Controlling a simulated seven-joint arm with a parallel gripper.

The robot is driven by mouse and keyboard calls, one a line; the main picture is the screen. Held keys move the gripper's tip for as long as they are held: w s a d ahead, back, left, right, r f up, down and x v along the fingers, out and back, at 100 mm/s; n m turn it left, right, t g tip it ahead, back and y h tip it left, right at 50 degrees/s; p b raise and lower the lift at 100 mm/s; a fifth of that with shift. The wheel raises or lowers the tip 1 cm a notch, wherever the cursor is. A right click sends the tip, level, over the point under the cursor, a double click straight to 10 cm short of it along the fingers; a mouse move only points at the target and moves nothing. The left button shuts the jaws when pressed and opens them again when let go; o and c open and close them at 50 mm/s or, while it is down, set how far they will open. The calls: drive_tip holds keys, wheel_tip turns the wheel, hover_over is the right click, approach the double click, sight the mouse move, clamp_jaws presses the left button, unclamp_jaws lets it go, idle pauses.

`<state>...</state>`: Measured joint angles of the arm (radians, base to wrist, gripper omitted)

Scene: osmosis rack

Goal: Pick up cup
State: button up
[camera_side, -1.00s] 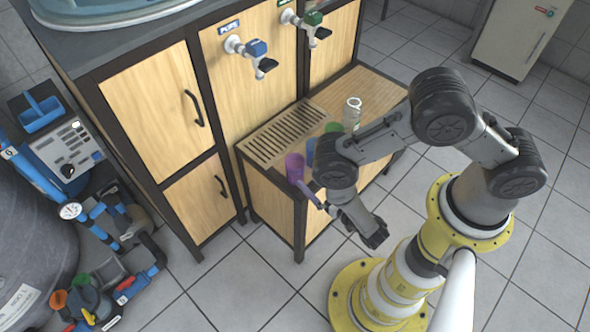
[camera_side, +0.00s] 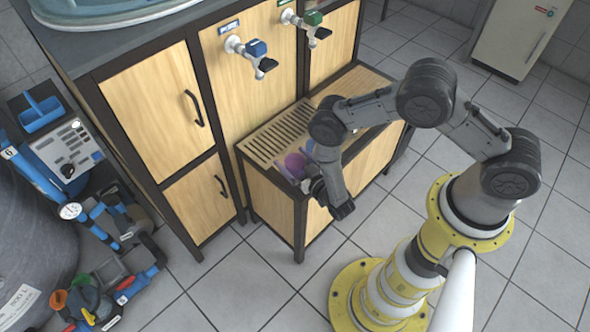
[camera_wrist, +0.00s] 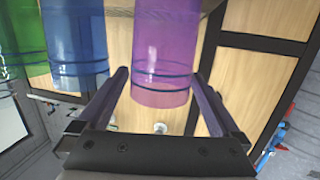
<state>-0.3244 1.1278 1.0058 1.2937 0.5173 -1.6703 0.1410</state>
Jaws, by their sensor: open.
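The purple see-through cup (camera_side: 295,162) stands at the front left corner of the low wooden bench. In the wrist view the purple cup (camera_wrist: 164,50) appears between my two fingers, with a gap on each side. My gripper (camera_wrist: 163,78) is open and empty. In the side view my gripper (camera_side: 284,168) is at the purple cup, and my wrist partly hides the spot. A blue cup (camera_wrist: 75,45) is left of the purple one in the wrist view, and a green cup (camera_wrist: 20,40) is farther left. In the side view the blue cup (camera_side: 310,148) is mostly hidden by my arm.
The bench has a slatted drain grate (camera_side: 275,138) behind the cups. The tiled floor in front is clear.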

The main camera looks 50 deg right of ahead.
drive_tip(key=shift+x, duration=1.05)
drive_tip(key=c, duration=1.2)
drive_tip(key=shift+c, duration=0.2)
